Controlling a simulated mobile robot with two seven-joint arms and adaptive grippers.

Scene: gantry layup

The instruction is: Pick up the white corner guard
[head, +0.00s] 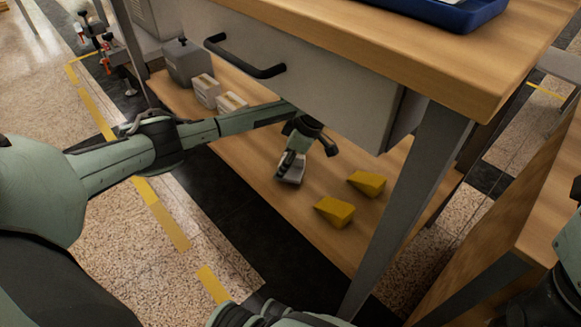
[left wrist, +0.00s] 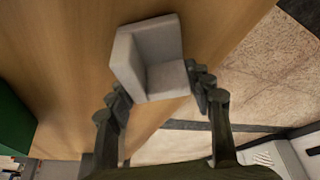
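The white corner guard (head: 291,173) is on the lower wooden shelf under the drawer, partly covered by my left gripper in the head view. My right gripper is not visible.
Two yellow wedges (head: 334,211) (head: 367,183) lie on the shelf (head: 255,158) right of the guard. White boxes (head: 206,90) and a grey container (head: 188,63) stand farther back. The drawer (head: 300,62) hangs above; a table leg (head: 405,210) stands in front.

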